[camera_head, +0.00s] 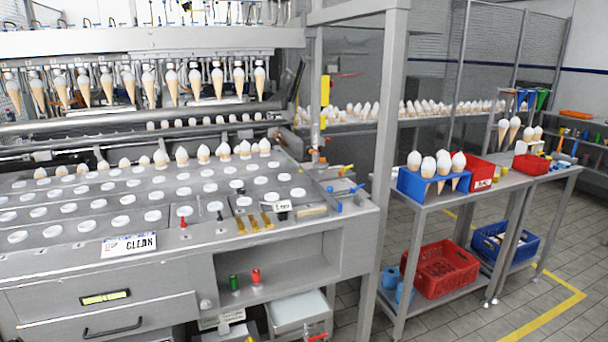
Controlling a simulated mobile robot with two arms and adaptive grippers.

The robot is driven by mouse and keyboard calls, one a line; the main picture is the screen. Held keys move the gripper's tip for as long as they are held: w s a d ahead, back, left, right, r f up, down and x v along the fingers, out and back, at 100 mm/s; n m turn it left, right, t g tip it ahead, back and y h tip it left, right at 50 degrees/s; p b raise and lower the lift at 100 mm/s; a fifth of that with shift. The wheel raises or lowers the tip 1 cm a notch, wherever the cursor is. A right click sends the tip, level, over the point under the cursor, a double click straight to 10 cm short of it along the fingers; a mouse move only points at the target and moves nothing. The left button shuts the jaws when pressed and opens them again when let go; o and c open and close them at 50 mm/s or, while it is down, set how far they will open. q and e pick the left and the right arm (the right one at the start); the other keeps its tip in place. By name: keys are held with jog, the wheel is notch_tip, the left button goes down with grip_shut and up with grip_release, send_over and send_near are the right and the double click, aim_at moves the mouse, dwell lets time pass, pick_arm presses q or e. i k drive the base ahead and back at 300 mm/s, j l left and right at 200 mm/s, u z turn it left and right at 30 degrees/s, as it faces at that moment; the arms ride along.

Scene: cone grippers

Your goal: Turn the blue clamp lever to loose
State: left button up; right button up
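A small blue lever (357,188) sticks out at the right end of the grey machine's work plate. It is small in the picture, and I cannot tell which setting it points to. A yellow handle (346,168) is just above and behind it. Neither of my grippers shows in the head view.
The machine top (75,215) carries rows of white-capped holes and a "CLEAN" sign (129,244). Cones hang from a bar above. A grey post (385,150) stands right of the lever. Beyond it, a side table holds a blue cone rack (412,184) and red bins.

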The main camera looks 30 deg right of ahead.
aim_at(352, 189)
jog(key=i+l+u, duration=0.1)
jog(key=l, duration=0.4)
jog(key=i+l+u, duration=0.15)
jog(key=l, duration=0.35)
jog(key=i+l+u, duration=0.1)
jog(key=i+l, duration=0.15)
jog(key=l, duration=0.25)
jog(key=i+l+u, duration=0.15)
jog(key=l, duration=0.35)
jog(key=i+l+u, duration=0.1)
jog(key=l, duration=0.45)
jog(key=i+l+u, duration=0.1)
jog(key=l, duration=0.45)
